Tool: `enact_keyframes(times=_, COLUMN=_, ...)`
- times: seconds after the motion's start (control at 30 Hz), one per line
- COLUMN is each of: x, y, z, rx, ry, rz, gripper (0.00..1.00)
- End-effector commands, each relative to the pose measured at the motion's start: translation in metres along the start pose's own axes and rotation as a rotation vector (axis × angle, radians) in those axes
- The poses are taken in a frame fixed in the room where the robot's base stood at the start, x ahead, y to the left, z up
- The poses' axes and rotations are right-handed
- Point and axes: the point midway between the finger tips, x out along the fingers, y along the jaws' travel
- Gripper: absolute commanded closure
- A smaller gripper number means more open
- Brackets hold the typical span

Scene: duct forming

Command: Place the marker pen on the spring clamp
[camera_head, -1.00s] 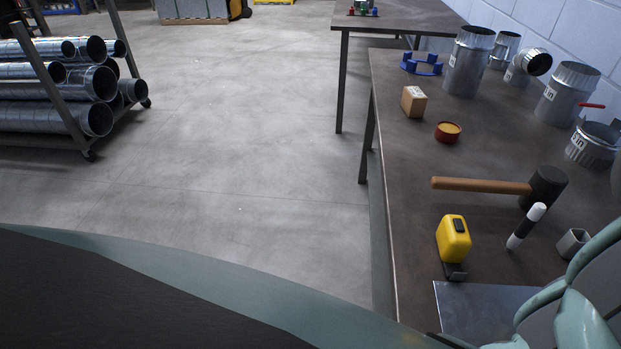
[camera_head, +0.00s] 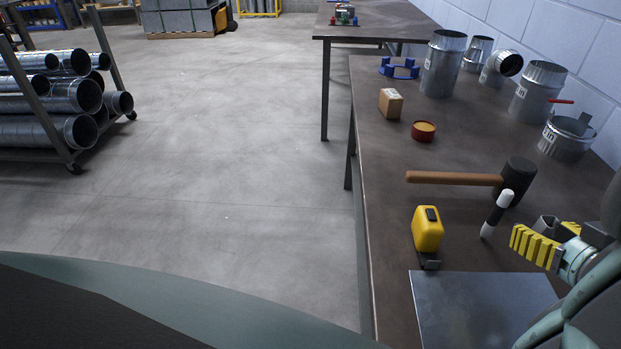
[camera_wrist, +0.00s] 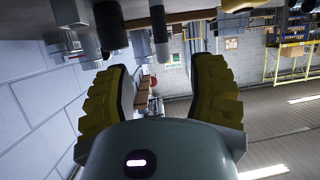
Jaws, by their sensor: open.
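The inverted wrist view also shows the marker pen (camera_wrist: 160,35), hanging from the top edge, ahead of and between the fingers. My gripper (camera_head: 546,238) is open and empty, with yellow ribbed fingers, low over the table to the right of the pen and apart from it. Its spread fingers also frame the wrist view (camera_wrist: 160,75). I cannot make out the spring clamp for certain; small coloured items (camera_head: 343,17) on the far table are too small to identify.
A mallet (camera_head: 455,178) lies behind the pen. A yellow tape measure (camera_head: 428,230) and metal sheet (camera_head: 480,305) are to the left and front. A grey hollow block (camera_head: 545,224) is partly hidden by my gripper. Duct pieces (camera_head: 442,65) line the back. A box (camera_head: 390,103) stands left.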

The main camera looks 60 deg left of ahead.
Motion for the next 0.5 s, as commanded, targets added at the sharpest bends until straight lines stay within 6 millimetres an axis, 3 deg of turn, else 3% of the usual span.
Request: enact_keyframes(times=0.5, x=0.049, y=-0.001, z=0.0, rx=0.002, ry=-0.001, rz=-0.006, gripper=0.44)
